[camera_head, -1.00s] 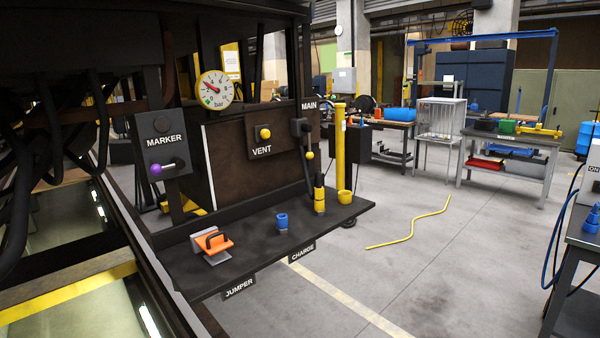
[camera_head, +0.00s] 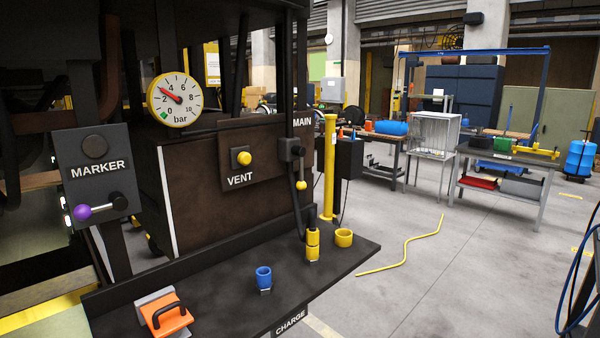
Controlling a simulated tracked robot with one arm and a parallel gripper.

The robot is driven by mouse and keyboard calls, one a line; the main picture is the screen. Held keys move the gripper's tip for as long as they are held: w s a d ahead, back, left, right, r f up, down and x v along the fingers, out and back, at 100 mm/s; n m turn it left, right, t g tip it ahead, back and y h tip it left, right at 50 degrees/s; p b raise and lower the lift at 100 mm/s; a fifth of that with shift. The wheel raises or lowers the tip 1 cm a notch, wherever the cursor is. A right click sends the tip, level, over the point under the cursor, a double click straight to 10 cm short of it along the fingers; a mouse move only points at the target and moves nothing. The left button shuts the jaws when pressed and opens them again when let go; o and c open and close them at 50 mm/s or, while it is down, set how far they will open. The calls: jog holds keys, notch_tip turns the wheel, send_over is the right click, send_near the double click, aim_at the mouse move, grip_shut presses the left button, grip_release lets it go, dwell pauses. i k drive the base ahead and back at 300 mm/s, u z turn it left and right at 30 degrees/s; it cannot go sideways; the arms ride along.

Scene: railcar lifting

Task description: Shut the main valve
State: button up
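The main valve (camera_head: 291,149) is a black block under the white MAIN label (camera_head: 303,122), on the right end of the dark railcar frame. Its lever hangs down and ends in a yellow knob (camera_head: 301,185). A black hose runs from the valve down to a yellow coupling (camera_head: 312,245) on the shelf. The pressure gauge (camera_head: 175,100) has its red needle between 2 and 4 bar. My gripper is not in view, so I cannot see whether it is open or shut.
A VENT panel with a yellow button (camera_head: 243,158) is left of the valve. A MARKER box with a purple-knobbed lever (camera_head: 84,212) stands far left.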

aim_at(301, 170)
jog(key=z, duration=0.05)
jog(key=k, duration=0.6)
jog(key=z, duration=0.5)
jog(key=i, duration=1.75)
jog(key=u, duration=0.3)
